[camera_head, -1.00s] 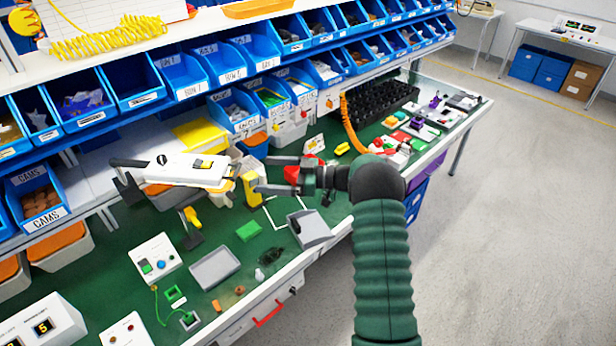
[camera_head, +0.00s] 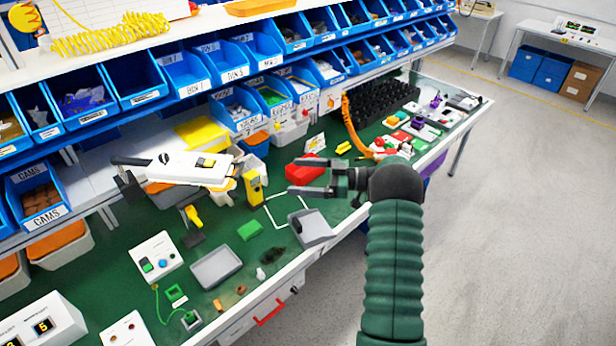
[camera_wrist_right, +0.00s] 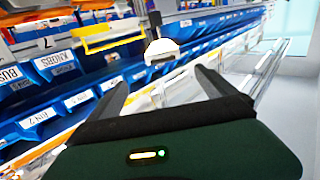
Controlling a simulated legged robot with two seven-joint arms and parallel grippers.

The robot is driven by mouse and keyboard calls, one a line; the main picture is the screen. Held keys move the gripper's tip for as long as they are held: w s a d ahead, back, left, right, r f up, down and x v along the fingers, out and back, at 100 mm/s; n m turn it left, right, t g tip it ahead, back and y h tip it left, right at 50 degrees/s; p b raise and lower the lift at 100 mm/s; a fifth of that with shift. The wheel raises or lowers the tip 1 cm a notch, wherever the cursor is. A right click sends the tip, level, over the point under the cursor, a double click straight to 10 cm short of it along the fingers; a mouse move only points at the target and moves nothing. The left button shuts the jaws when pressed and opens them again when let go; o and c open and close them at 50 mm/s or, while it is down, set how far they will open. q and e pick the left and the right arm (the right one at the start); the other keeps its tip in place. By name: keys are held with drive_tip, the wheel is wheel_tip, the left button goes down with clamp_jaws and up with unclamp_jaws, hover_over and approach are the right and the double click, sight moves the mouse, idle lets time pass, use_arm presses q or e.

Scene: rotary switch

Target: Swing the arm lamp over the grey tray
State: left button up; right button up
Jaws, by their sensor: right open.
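The arm lamp (camera_head: 190,168) is a long white head with a yellow patch on top and dark bars at its left end. It hangs above the bench, left of my right gripper, not over the tray. The grey tray (camera_head: 215,268) lies flat on the green bench top, lower in the picture and empty. My right gripper (camera_head: 290,180) is open and empty, with its fingers pointing left and a clear gap to the lamp. In the right wrist view a white piece (camera_wrist_right: 160,50) shows beyond the open fingers; I cannot tell if it is the lamp. My left gripper is not in view.
A yellow post (camera_head: 253,187) stands between the lamp and my gripper. A red block (camera_head: 303,167) sits behind my fingers. A grey sloped piece (camera_head: 311,228) and a green block (camera_head: 250,230) lie nearby. Rows of blue bins (camera_head: 207,68) line the back.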

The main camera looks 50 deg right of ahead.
drive_tip(key=shift+v, duration=1)
drive_tip(key=b+v, duration=0.5)
drive_tip(key=v, duration=1.2)
drive_tip(key=shift+w+f, duration=0.15)
drive_tip(key=shift+w, duration=0.05)
